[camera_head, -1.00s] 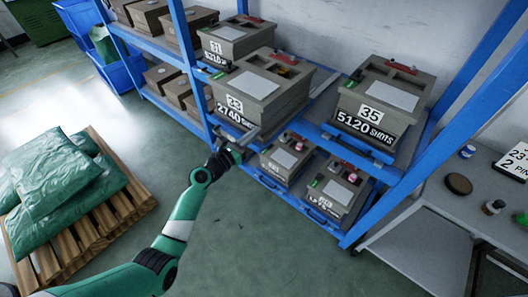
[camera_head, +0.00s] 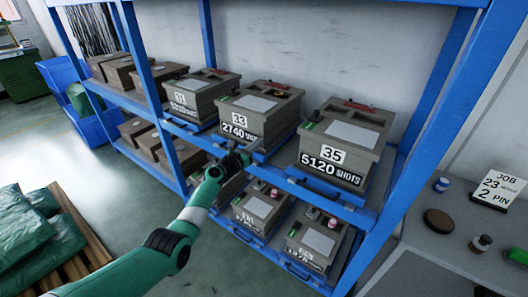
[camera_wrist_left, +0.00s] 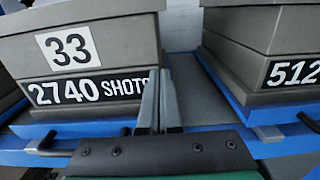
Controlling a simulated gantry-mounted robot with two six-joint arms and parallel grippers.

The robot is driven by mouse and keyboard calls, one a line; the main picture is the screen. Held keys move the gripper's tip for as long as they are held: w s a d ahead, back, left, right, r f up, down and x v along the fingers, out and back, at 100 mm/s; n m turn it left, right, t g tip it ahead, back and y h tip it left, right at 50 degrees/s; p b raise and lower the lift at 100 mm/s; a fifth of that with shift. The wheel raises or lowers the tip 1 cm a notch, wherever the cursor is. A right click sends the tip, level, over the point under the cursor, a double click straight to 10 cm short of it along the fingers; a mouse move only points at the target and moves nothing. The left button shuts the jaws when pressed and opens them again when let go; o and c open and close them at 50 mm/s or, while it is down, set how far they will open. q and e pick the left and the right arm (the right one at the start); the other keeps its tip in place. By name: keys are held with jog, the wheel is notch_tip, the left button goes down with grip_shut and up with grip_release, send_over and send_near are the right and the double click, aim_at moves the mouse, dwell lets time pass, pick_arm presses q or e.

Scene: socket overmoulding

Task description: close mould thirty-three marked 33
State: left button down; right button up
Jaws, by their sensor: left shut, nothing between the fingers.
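Mould 33 (camera_head: 228,114) is a grey-brown block on the middle level of the blue rack, between two other moulds. Its front carries a white 33 label and a black plate reading 2740 SHOTS. A pale plate and a red part show on its top. Its front fills the left of the left wrist view (camera_wrist_left: 115,55). My left gripper (camera_head: 258,146) is shut and empty. In the left wrist view its fingertips (camera_wrist_left: 160,80) stand before the right end of the shots plate; I cannot tell whether they touch the mould.
Mould 35 (camera_head: 365,138) stands to the right, with a narrow gap between. Another mould (camera_head: 190,103) stands to the left. Black-handled blue trays (camera_head: 318,189) lie beneath the moulds. A rack upright (camera_head: 420,150) and grey bench (camera_head: 445,250) are at right.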

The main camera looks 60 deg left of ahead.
pick_arm(q)
jog(key=shift+w+a+f, duration=0.15)
jog(key=shift+w+f, duration=0.15)
jog(key=shift+f, duration=0.1)
jog(key=p+v, duration=0.9)
jog(key=v, duration=0.5)
jog(key=shift+r, duration=0.4)
